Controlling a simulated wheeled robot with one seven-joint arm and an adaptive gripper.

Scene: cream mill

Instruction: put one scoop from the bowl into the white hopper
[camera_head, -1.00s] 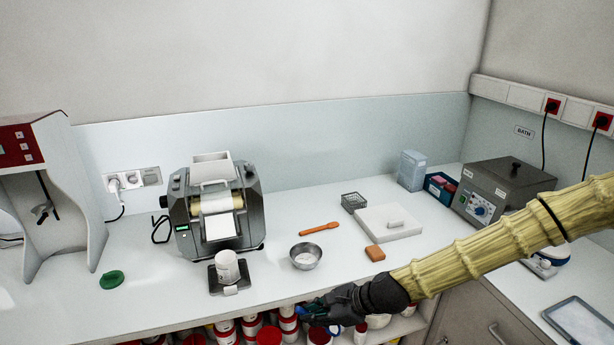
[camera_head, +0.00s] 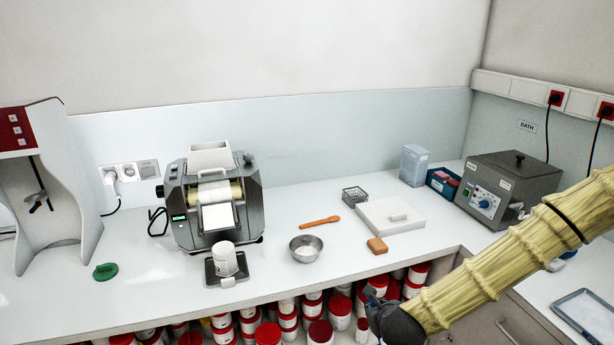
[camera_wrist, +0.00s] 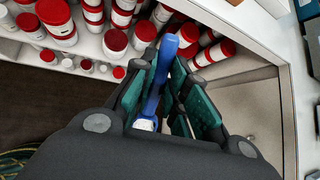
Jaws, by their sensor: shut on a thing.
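The steel bowl (camera_head: 305,259) stands on the bench with white material inside. The white hopper (camera_head: 210,155) sits on top of the grey roller mill (camera_head: 245,205), left of the bowl. My gripper (camera_head: 374,297) is low in front of the bench edge, right of and below the bowl in the head view. In the wrist view my gripper (camera_wrist: 168,85) is shut on a long blue tool (camera_wrist: 168,55) that points away from the palm. A white patch shows at its near end. Whether its far end is a scoop cup, and whether anything is in it, I cannot tell.
A white cup (camera_head: 224,262) stands on a small black scale before the mill. An orange spatula (camera_head: 320,222), a brown block (camera_head: 377,246), a white board (camera_head: 370,214) and a wire basket (camera_head: 355,195) lie near the bowl. Red-lidded jars (camera_head: 319,333) fill the shelf below.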

